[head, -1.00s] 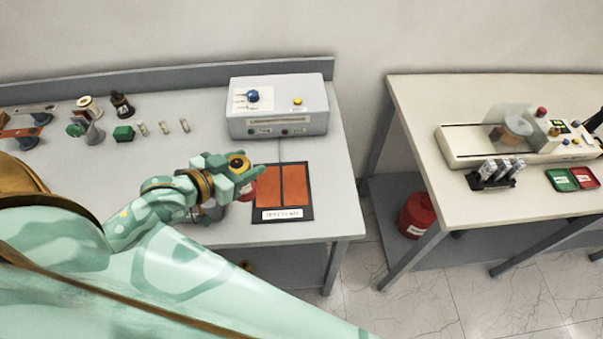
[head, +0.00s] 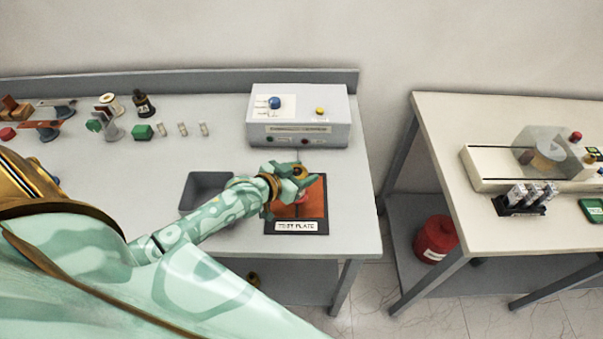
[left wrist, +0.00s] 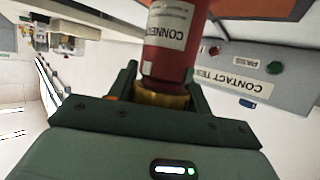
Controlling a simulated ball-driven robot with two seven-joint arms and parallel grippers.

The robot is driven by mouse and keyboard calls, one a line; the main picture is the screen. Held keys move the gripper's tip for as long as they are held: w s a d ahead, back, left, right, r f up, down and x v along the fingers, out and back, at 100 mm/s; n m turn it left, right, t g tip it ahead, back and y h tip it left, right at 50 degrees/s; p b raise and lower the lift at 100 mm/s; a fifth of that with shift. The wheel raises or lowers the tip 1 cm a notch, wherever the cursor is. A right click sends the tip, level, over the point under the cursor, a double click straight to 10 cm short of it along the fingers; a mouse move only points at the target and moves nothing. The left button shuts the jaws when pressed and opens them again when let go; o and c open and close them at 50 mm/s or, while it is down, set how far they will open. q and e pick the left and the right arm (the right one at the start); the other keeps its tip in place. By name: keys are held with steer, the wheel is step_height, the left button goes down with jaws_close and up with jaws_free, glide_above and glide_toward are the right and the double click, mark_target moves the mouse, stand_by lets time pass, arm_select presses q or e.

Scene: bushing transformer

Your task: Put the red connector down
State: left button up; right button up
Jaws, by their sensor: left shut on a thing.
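The red connector (left wrist: 172,45) is a red cylinder with a white label in the left wrist view, gripped at its brass-coloured end. In the head view a bit of red (head: 303,197) shows at my left gripper (head: 302,183), mostly hidden by the hand. My left gripper is shut on the connector, over the orange test plate (head: 313,201) with its dark frame. I cannot tell whether the connector touches the plate. My right gripper is not in view.
The grey contact tester box (head: 298,118) stands behind the plate; it also shows in the left wrist view (left wrist: 225,68). A grey open bin (head: 207,188) is left of the plate. Small parts, including a green block (head: 143,132), stand at the back left. A second table (head: 447,115) is to the right.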

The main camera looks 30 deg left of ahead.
arm_select(q)
steer(key=shift+r, duration=0.1)
steer(key=o, duration=1.2)
steer(key=shift+s+a+r, duration=0.1)
steer(key=shift+s+r, duration=0.05)
steer(key=shift+s, duration=0.2)
steer(key=p+v, duration=0.2)
steer(key=v, duration=0.9)
steer(key=shift+s, duration=0.15)
